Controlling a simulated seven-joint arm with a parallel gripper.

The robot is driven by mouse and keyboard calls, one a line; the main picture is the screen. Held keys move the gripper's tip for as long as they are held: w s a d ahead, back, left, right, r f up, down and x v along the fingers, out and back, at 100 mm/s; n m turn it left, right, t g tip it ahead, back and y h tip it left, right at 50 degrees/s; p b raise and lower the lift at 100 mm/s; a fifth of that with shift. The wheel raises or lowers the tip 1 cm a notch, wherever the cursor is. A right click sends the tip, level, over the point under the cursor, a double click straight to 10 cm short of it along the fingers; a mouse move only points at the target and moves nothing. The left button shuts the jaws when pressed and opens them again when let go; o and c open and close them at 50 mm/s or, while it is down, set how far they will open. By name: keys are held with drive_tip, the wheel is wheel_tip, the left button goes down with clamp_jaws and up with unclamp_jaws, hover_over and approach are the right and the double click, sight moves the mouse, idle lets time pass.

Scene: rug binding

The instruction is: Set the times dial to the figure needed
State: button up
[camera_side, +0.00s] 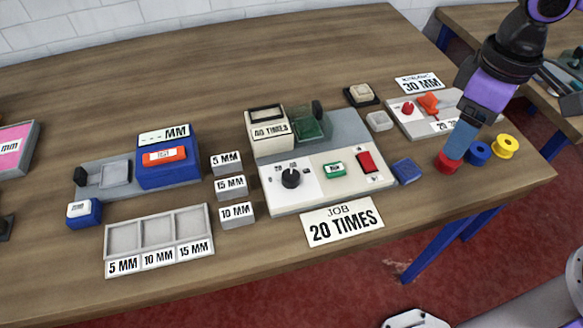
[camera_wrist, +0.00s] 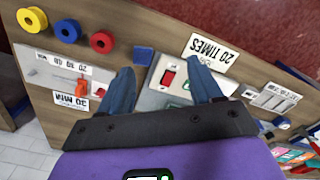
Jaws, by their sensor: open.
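The times dial (camera_side: 291,178) is a black knob on the white panel of the grey machine (camera_side: 320,190). Small figures stand around it, and I cannot tell which one it points at. The job card (camera_side: 342,222) in front reads 20 TIMES; it also shows upside down in the wrist view (camera_wrist: 211,53). A block on the machine (camera_side: 269,130) bears a label ending in TIMES. My gripper (camera_side: 456,150) is open and empty, above the red spool at the right, well away from the dial. In the wrist view my gripper (camera_wrist: 163,71) has its fingers wide apart; the dial is not discernible there.
A green button (camera_side: 334,169) and red switch (camera_side: 366,162) share the panel. Red (camera_side: 447,164), blue (camera_side: 478,153) and yellow (camera_side: 505,147) spools stand near the right edge. A blue block (camera_side: 407,171) lies beside the machine. Labelled weights (camera_side: 231,188) stand left of the dial.

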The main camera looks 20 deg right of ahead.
drive_tip(key=w+a+r+m, duration=0.1)
drive_tip(key=w+a+m, duration=0.25)
drive_tip(key=a, duration=0.35)
drive_tip(key=w+a+r+m, duration=0.1)
drive_tip(key=w+a+m, duration=0.2)
drive_tip(key=w+a, duration=0.35)
drive_tip(key=m, duration=0.7)
approach(290, 175)
drive_tip(key=shift+n, duration=0.25)
wheel_tip(290, 175, down, 9)
drive_tip(key=shift+r, duration=0.15)
drive_tip(key=c, duration=1.1)
